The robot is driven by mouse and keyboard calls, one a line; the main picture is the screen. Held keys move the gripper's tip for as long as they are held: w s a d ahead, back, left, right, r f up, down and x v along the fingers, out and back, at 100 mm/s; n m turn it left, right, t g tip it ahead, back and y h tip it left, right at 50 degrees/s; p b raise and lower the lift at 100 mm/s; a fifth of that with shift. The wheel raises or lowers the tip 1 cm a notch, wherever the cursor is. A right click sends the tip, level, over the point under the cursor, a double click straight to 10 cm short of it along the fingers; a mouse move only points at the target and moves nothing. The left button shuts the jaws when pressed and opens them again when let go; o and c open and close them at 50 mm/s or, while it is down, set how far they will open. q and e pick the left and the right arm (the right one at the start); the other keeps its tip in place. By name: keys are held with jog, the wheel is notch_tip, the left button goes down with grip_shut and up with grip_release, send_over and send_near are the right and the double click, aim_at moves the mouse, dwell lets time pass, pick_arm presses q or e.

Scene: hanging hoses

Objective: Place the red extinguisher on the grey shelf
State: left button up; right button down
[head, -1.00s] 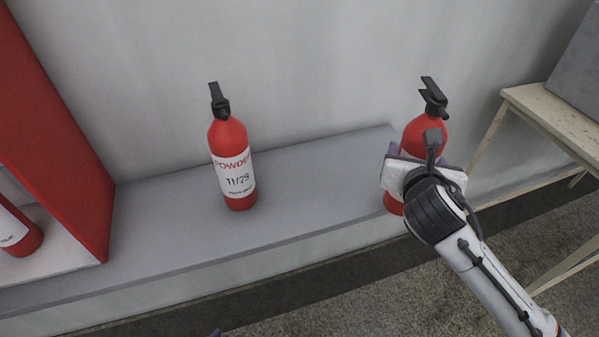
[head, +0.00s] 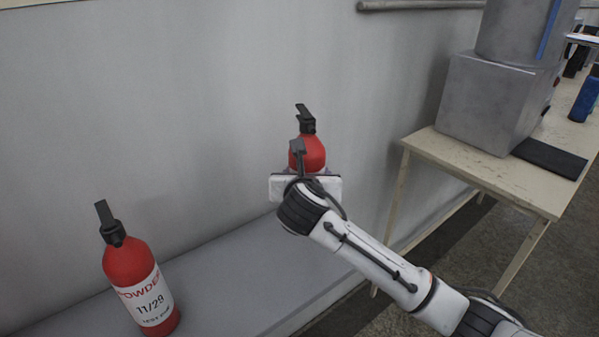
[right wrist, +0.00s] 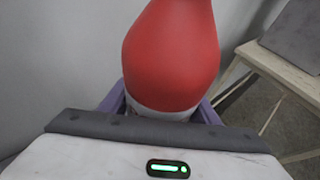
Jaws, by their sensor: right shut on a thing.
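One red extinguisher (head: 311,154) with a black handle is upright at the right end of the grey shelf (head: 225,285). My right gripper (head: 303,180) is shut around its body, which also fills the right wrist view (right wrist: 170,55) between the purple fingers (right wrist: 160,108). My gripper and wrist hide its lower part in the head view, so I cannot tell whether its base touches the shelf. A second red extinguisher (head: 130,262), labelled 11/29, stands on the shelf at the lower left, apart from the held one. My left gripper is not in view.
A pale table (head: 450,160) with a grey box (head: 490,100) and a dark flat pad (head: 549,158) stands to the right. A grey wall (head: 200,110) rises behind the shelf. Bare shelf lies between the two extinguishers.

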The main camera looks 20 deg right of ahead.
jog(key=shift+f, duration=3)
jog(key=c, duration=0.7)
grip_release()
jog(key=shift+f+b, duration=0.2)
jog(key=shift+b, duration=0.1)
jog(key=shift+o, duration=0.2)
jog(key=p+v, duration=0.1)
jog(key=v, duration=1.1)
